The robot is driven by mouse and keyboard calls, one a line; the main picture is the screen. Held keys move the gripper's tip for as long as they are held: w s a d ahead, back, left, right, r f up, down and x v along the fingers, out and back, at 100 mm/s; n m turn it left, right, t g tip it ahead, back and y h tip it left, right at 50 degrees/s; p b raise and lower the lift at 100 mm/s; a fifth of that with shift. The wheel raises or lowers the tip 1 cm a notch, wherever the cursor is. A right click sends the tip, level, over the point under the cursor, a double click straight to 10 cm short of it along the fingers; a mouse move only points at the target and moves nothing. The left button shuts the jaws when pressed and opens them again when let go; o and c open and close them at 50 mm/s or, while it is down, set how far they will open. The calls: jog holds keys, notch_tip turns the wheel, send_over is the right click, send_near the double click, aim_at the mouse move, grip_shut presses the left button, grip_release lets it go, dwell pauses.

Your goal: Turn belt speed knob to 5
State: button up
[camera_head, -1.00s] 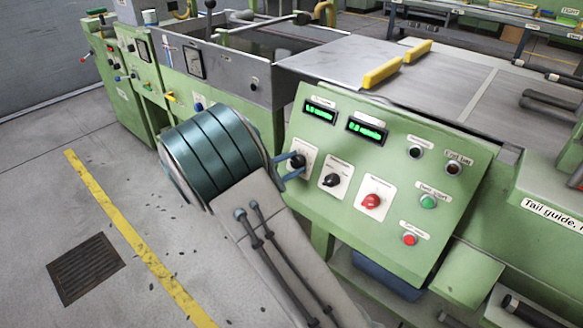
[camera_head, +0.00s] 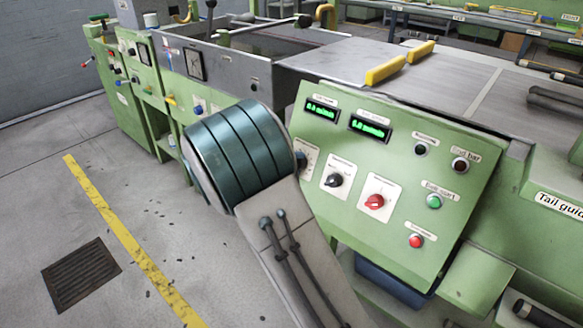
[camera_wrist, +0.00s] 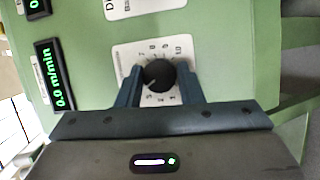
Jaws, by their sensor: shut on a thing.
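In the wrist view a round black knob (camera_wrist: 158,76) sits on a white plate (camera_wrist: 124,56) with numbers around it. My gripper (camera_wrist: 160,72) has one blue-grey finger on each side of the knob and is shut on it. The knob's pointer direction is too small to read surely. The plate's label is hidden. In the head view the leftmost knob plate (camera_head: 311,152) on the green panel is largely hidden by my arm, and my gripper's fingers are hidden too. A green-digit display in the wrist view (camera_wrist: 61,88) reads 0.0 m/min.
The sloped green panel (camera_head: 440,250) also carries a second black knob (camera_head: 334,180), a red knob (camera_head: 374,202), a green button (camera_head: 434,202), a red button (camera_head: 416,241) and two dark buttons. Two green displays (camera_head: 322,109) (camera_head: 370,128) sit above. Open floor lies at left.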

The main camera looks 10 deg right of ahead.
jog(key=m+y+b, duration=0.2)
jog(key=m, duration=0.3)
jog(key=shift+b, duration=0.4)
jog(key=shift+r+m+g, duration=0.1)
jog(key=shift+m+g, duration=0.2)
jog(key=o, duration=1)
jog(key=shift+c, duration=0.2)
jog(key=p+v, duration=0.4)
jog(key=v, duration=0.9)
jog(key=shift+a+r, duration=0.25)
jog(key=shift+r, duration=0.05)
jog(key=shift+s, duration=0.15)
